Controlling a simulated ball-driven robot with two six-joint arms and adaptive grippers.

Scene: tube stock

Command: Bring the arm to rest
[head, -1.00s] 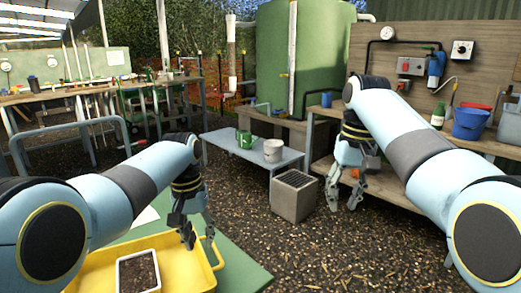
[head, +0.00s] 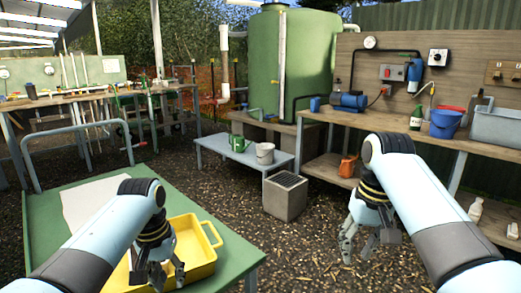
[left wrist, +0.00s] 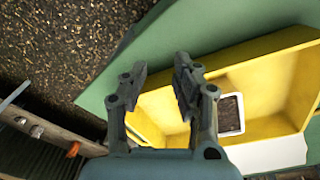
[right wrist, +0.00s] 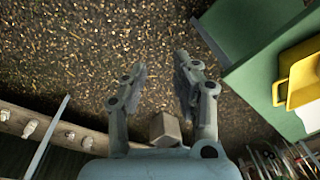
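My left gripper (head: 168,276) hangs over the yellow tray (head: 207,235) on the green table. Its fingers are apart and empty in the left wrist view (left wrist: 160,72). A small white-rimmed pot of dark soil (left wrist: 232,112) is inside the yellow tray in that view, beyond the right finger and apart from it; in the head view my left arm and gripper hide it. My right gripper (head: 362,258) points down over the gravel ground, to the right of the table. Its fingers are apart with nothing between them in the right wrist view (right wrist: 160,75).
The green table (head: 100,185) carries a white sheet (head: 90,203). A grey bench (head: 235,152) holds a green watering can (head: 239,142) and a pale bucket (head: 265,153). A grey box (head: 286,197) stands on the gravel. A wooden bench (head: 400,128) lies behind my right arm.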

